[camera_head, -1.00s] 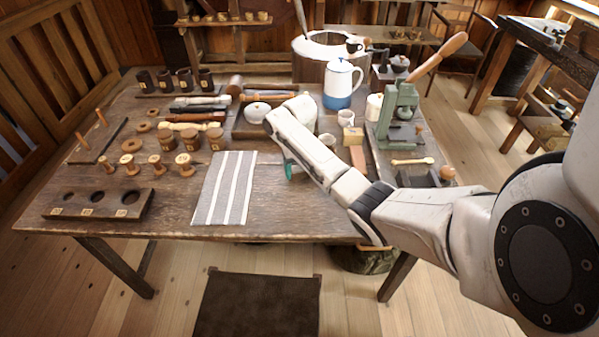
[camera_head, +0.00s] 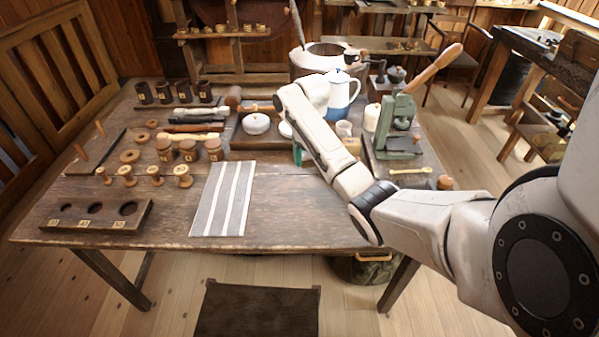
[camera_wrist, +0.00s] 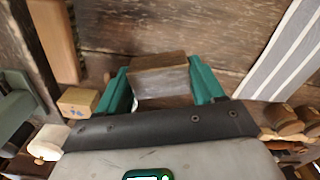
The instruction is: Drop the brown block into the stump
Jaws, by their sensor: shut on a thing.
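My gripper (camera_wrist: 160,70) has green fingers, shut on a brown block (camera_wrist: 160,80) with a greyish face, which sits between the fingertips in the wrist view. In the head view my forearm hides the block and most of the gripper; only a green finger (camera_head: 297,154) shows, over the table right of the striped cloth. The hollow round stump (camera_head: 312,63) stands behind the table's far edge, with an open top and a pale rim. It is well beyond my gripper, partly hidden by a blue and white jug.
The jug (camera_head: 342,92) stands between my arm and the stump. A green press (camera_head: 397,122) with a long wooden handle stands to the right. The striped cloth (camera_head: 224,200) lies on the table (camera_head: 290,215). Spools, cups and a holed rack (camera_head: 97,213) fill the left.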

